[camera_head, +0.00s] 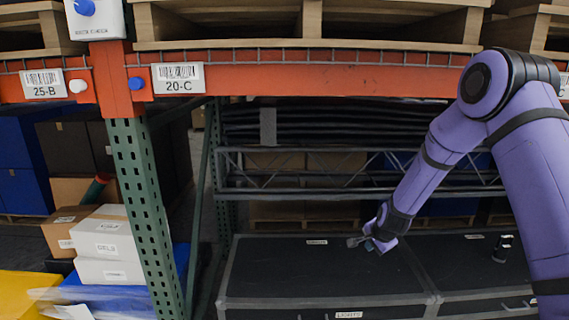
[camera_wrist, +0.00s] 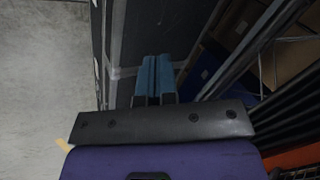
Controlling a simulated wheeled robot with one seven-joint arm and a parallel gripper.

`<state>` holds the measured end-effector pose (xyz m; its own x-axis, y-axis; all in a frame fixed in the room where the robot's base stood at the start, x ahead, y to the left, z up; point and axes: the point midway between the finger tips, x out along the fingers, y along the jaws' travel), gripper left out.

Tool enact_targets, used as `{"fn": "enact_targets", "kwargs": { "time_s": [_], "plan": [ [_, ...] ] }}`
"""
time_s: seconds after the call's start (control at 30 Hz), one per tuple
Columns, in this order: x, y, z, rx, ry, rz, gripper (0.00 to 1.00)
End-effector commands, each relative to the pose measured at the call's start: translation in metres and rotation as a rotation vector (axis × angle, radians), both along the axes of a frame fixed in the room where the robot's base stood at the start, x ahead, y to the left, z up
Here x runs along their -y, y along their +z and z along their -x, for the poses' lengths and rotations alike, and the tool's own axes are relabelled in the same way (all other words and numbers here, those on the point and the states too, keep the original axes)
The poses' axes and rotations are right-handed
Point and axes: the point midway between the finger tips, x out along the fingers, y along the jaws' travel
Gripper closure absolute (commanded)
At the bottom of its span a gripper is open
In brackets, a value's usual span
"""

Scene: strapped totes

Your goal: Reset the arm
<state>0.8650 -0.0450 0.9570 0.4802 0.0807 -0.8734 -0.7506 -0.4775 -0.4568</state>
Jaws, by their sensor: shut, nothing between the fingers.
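My purple arm reaches in from the right in the head view, bent at its elbow, with its far end low over the black cases. My gripper (camera_head: 359,242) is small there, close above the lid of the black case labelled LIGHTS (camera_head: 310,270); I cannot tell whether it touches. In the wrist view my gripper (camera_wrist: 155,62) shows two blue fingers side by side, closed together with nothing between them.
A green upright (camera_head: 145,210) stands at left. A small black object (camera_head: 503,248) stands on the right case. White boxes (camera_head: 105,245) are at left. Bare floor (camera_wrist: 45,90) shows in the wrist view.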

Motion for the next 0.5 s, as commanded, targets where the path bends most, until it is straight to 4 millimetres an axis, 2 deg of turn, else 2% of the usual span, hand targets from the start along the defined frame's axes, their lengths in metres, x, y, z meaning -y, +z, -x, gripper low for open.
{"fn": "enact_targets", "kwargs": {
  "time_s": [0.03,0.1,0.27,0.5],
  "plan": [
    [0.000,0.023,0.004,0.009,0.030,0.015,1.00],
    [-0.001,0.050,0.011,0.012,0.074,0.038,1.00],
    [-0.001,0.108,0.034,0.017,0.171,0.090,1.00],
    [-0.001,0.185,0.079,0.023,0.309,0.170,1.00]
  ]
}}
